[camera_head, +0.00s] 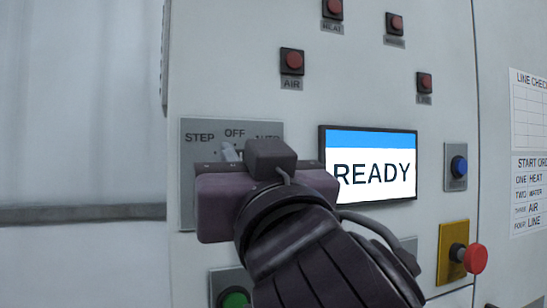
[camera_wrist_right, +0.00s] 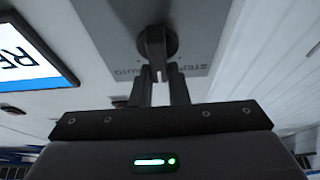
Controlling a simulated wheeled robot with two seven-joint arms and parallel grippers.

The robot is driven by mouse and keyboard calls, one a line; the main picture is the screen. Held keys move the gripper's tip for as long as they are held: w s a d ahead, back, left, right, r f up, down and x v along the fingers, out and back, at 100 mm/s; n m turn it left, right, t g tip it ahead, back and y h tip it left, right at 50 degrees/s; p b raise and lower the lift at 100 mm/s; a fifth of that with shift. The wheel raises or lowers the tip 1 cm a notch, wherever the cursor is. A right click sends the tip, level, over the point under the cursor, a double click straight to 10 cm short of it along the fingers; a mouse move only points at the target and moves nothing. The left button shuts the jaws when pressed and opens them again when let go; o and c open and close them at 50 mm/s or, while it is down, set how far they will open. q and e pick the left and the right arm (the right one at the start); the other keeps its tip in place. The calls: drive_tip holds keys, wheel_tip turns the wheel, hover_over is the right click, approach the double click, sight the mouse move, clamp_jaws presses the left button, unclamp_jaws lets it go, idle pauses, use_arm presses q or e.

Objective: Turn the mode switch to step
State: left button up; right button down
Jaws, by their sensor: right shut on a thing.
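The mode switch plate (camera_head: 188,165) is on the grey panel at left, with the labels STEP, OFF and AUTO. AUTO is partly covered by my right gripper. My right gripper (camera_wrist_right: 158,75) is in front of the plate, its fingers closed around the dark switch knob (camera_wrist_right: 157,42). The wrist view shows the round knob base and a small pale mark between the fingers. In the head view my gripper body hides most of the knob, so I cannot tell which label it points to. My left gripper is not in view.
Right of the switch is a screen (camera_head: 371,183) reading READY. Several red buttons sit above, including AIR (camera_head: 292,61). A blue button (camera_head: 459,166), a red mushroom button (camera_head: 475,258) on yellow and a green button (camera_head: 234,298) are near. Paper lists hang at far right.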

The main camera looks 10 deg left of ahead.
drive_tip(key=n+g+y+p, duration=0.1)
drive_tip(key=n+p, duration=0.2)
drive_tip(key=n, duration=0.1)
drive_tip(key=n+g+y+p, duration=0.1)
drive_tip(key=n+g+p, duration=0.1)
drive_tip(key=n+p, duration=0.1)
drive_tip(key=a+n+g+y+p, duration=0.1)
drive_tip(key=n+p, duration=0.2)
drive_tip(key=n, duration=0.1)
drive_tip(key=shift+s+f+n+g+p, duration=0.2)
drive_tip(key=shift+f+n+g+p, duration=0.35)
drive_tip(key=shift+n+g+p, duration=0.15)
drive_tip(key=shift+n, duration=0.1)
drive_tip(key=shift+a+f, duration=0.1)
drive_tip(key=c, duration=1.5)
unclamp_jaws()
drive_tip(key=shift+s, duration=0.1)
drive_tip(key=shift+o, duration=0.5)
drive_tip(key=shift+r, duration=0.2)
drive_tip(key=shift+d, duration=0.25)
